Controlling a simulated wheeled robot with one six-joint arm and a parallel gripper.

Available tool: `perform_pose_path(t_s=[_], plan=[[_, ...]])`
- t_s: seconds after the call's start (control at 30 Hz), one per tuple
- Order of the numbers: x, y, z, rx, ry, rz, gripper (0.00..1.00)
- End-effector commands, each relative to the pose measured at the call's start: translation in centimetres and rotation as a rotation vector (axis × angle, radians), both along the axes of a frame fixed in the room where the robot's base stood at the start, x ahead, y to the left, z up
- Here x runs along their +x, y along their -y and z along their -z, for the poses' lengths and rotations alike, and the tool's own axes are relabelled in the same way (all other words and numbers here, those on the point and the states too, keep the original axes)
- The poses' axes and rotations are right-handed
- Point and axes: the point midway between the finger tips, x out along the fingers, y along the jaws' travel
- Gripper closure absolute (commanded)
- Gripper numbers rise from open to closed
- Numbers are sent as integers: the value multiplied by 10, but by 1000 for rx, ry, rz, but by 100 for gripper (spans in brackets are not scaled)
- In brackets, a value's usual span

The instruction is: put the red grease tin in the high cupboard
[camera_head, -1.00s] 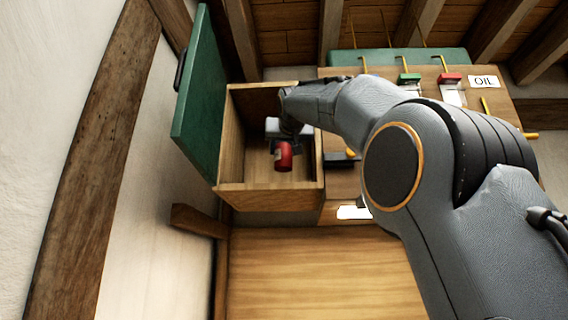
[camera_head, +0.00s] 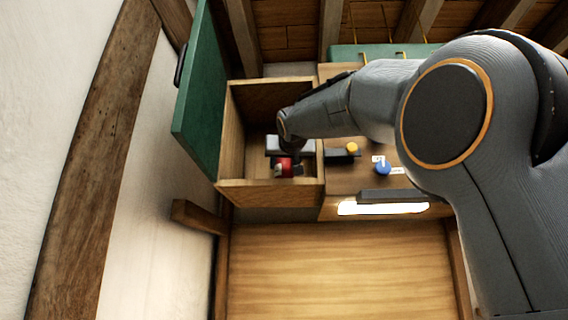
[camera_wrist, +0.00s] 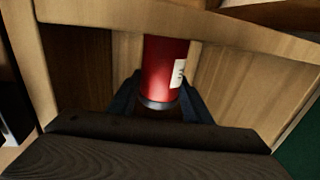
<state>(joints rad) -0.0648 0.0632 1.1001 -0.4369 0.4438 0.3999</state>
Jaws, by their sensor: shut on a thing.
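The red grease tin (camera_head: 283,167) is inside the open high cupboard (camera_head: 270,196), seen through its front opening. My gripper (camera_head: 287,168) is shut on the tin and partly hides it in the head view. In the wrist view the tin (camera_wrist: 165,70) is a red cylinder with a white label and a grey metal rim, between the two dark fingers (camera_wrist: 160,100). The cupboard's wooden walls and edge (camera_wrist: 200,25) surround it there. I cannot tell whether the tin touches the cupboard floor.
The green cupboard door (camera_head: 203,95) stands open on the left. Right of the cupboard is a wooden panel with a blue knob (camera_head: 382,168) and a yellow knob (camera_head: 352,147). A lit lamp (camera_head: 384,208) is below it. The cupboard's side walls are close around my gripper.

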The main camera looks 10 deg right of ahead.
Motion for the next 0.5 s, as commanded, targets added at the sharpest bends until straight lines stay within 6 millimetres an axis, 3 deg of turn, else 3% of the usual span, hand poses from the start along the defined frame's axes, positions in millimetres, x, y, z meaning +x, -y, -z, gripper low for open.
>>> perform_pose_path(t_s=[0.17, 0.2, 0.3, 0.5], plan=[[0, 0, 2, 0, 1, 0, 90], [0, 0, 3, 0, -1, 0, 52], [0, 0, 2, 0, -1, 0, 36], [0, 0, 2, 0, -1, 0, 36]])
